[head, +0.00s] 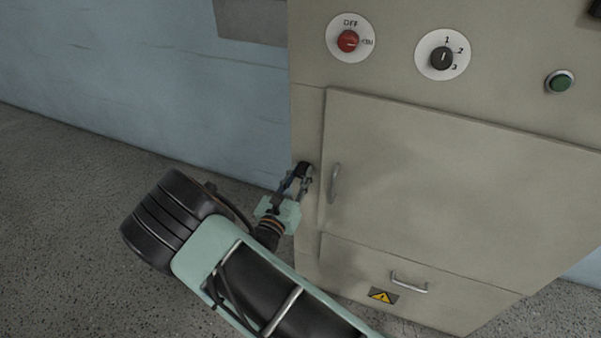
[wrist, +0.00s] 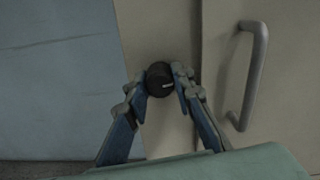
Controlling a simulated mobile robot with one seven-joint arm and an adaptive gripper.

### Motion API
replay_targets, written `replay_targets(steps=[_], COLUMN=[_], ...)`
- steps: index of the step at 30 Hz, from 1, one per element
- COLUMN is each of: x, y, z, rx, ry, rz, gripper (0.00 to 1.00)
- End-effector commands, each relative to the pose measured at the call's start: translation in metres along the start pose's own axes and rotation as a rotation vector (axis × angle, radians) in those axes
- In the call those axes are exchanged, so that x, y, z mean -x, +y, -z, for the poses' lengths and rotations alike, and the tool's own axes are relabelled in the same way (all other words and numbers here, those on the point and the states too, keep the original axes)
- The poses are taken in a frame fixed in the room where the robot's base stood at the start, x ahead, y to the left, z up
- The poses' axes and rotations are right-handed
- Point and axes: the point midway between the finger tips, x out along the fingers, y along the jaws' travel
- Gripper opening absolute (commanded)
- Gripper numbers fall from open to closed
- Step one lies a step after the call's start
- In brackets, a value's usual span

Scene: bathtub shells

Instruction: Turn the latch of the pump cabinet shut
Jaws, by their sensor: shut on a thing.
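The pump cabinet (head: 460,180) is a grey-beige box with a closed-looking door carrying a vertical metal handle (head: 334,183). The latch (wrist: 160,80) is a round black knob with a short light mark, on the narrow frame strip left of the door. My gripper (head: 302,172) is at that strip in the head view, left of the handle. In the wrist view my gripper (wrist: 160,88) has one finger on each side of the latch, shut on it. The mark looks roughly horizontal in the wrist view. In the head view my fingers partly hide the latch.
Above the door are a red switch (head: 348,41), a black rotary dial (head: 441,58) and a green button (head: 561,82). Below is a drawer with a handle (head: 409,282) and a warning label (head: 383,296). A blue wall (head: 150,80) stands behind, left of the cabinet.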

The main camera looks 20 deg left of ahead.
Motion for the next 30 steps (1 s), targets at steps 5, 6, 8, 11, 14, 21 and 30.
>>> replay_targets(steps=[5,6,8,11,14,21,30], x=[0.0005,0.0005,0.0005,0.0006,0.0006,0.0007,0.0007], y=[-0.0001,-0.0002,-0.0002,-0.0002,-0.0003,-0.0002,-0.0002], z=[-0.0017,-0.0015,-0.0016,-0.0015,-0.0013,-0.0011,-0.0007], rx=[0.155,0.193,0.25,0.345,0.44,0.668,0.952], ry=[0.001,0.001,0.001,0.001,0.001,0.0,0.001], rz=[-0.001,-0.001,-0.001,-0.001,-0.001,-0.001,-0.001], gripper=[0.0,0.0,0.0,0.0,0.0,0.0,0.0])
